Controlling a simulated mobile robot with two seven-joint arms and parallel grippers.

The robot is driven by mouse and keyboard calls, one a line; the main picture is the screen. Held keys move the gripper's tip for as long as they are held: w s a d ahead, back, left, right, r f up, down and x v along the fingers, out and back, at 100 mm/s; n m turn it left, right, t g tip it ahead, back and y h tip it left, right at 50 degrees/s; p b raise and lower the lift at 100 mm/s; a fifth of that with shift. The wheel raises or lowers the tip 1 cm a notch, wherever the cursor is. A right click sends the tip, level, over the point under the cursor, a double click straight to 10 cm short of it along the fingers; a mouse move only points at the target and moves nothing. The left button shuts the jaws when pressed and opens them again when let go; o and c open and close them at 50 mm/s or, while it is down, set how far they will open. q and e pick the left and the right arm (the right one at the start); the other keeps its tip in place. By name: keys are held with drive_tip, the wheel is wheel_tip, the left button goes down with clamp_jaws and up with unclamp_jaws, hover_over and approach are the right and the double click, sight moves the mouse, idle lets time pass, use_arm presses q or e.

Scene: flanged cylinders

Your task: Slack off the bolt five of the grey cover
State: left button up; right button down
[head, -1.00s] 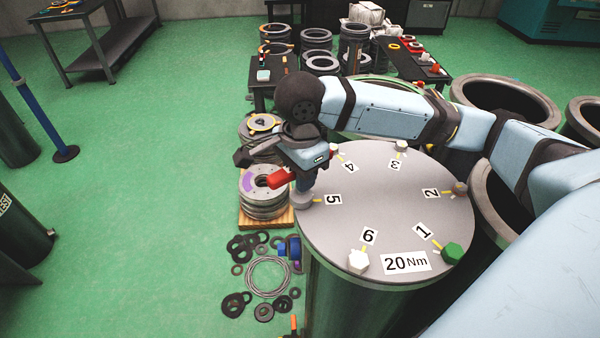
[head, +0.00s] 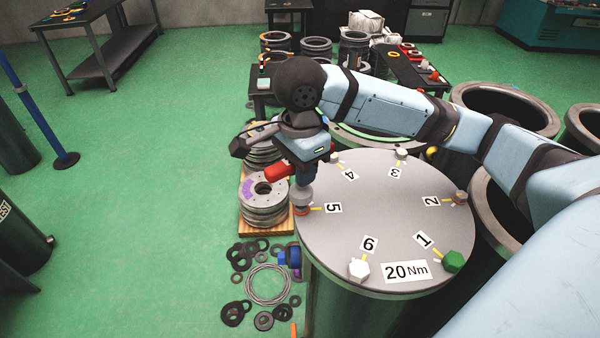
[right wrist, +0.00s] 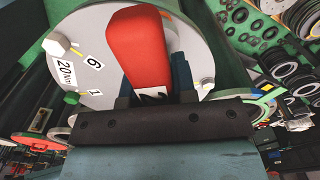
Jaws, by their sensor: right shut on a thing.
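The grey cover (head: 385,205) is a round plate with numbered bolts on top of a large cylinder. Bolt five (head: 302,210) sits at its left edge by the label 5, with a reddish patch showing. My right gripper (head: 303,158) is above it, shut on a red and blue tool (head: 280,172). The tool's grey lower end is just over bolt five and hides part of it; I cannot tell if they touch. In the right wrist view the tool (right wrist: 137,46) stands red between the fingers, before the cover (right wrist: 92,30). My left gripper is not in view.
The green bolt one (head: 453,261) and white bolt six (head: 359,269) stand at the cover's front. Stacked flanges (head: 264,203) stand on a pallet to the left, with loose rings (head: 268,284) on the floor. Open cylinders (head: 505,105) stand behind right.

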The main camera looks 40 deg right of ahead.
drive_tip(key=shift+r, duration=1.35)
